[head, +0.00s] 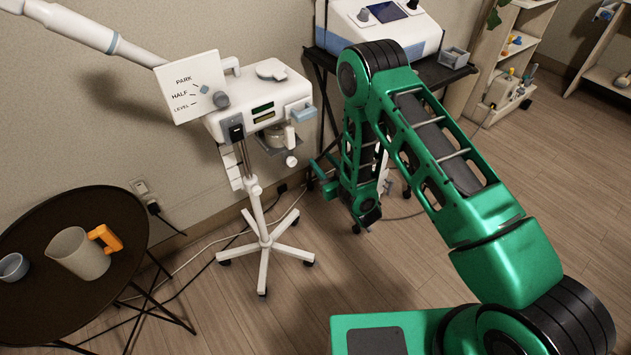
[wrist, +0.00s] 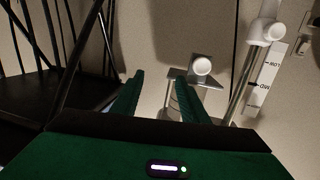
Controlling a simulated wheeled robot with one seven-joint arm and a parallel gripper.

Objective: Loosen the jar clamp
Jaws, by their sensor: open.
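The jar clamp (head: 277,137) is under the white wax warmer head (head: 262,105), around a small jar whose details are too small to tell. A pale round knob (head: 291,160) hangs below it. In the wrist view, a round white knob (wrist: 202,66) shows in front of a grey bracket (wrist: 195,79). My gripper (wrist: 157,82) is open and empty, with two green fingers. The knob lies to the right of the gap between the fingertips, apart from them. The right finger covers part of what is below the bracket.
The warmer's wheeled stand (head: 263,235) stands near the wall, with cables on the floor. A dark cart (head: 325,75) carrying a white-blue device (head: 375,25) is behind my arm. A round black table (head: 60,290) holds a jug (head: 78,255) and a cup (head: 13,267). Floor at right is clear.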

